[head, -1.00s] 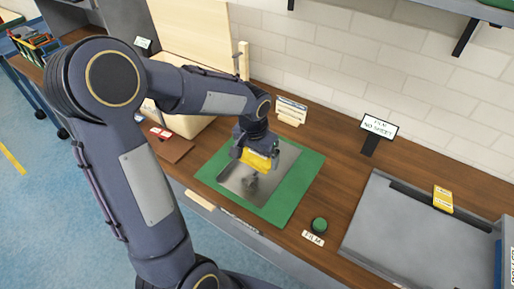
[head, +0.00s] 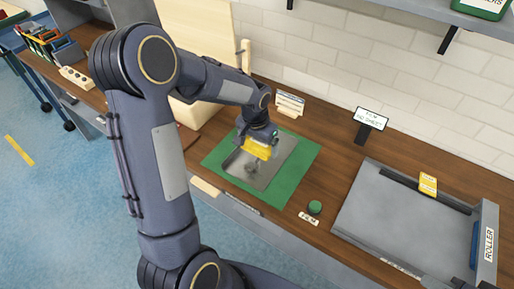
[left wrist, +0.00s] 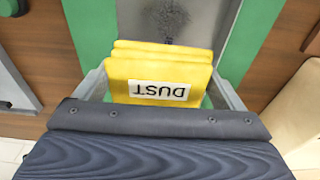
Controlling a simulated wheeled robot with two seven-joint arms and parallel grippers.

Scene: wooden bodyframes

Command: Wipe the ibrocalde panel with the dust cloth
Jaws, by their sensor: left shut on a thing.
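The yellow dust cloth (head: 257,149) is folded, and its DUST label shows upside down in the left wrist view (left wrist: 160,90). My left gripper (head: 256,143) is shut on the cloth, with a finger on each side of it. It holds the cloth over the far part of a grey metal panel (head: 262,178) on a green mat (head: 298,160). I take this panel to be the ibrocalde panel. A dark dusty smudge (head: 252,166) shows on the panel, just beyond the cloth in the left wrist view (left wrist: 165,18). I cannot tell whether the cloth touches the panel. My right gripper is not in view.
A green round knob (head: 315,207) with a small label stands right of the mat. A sign (head: 370,119) stands behind it. A grey roller tray (head: 400,225) with a yellow block (head: 428,184) fills the right side. A card holder (head: 290,104) stands near the wall.

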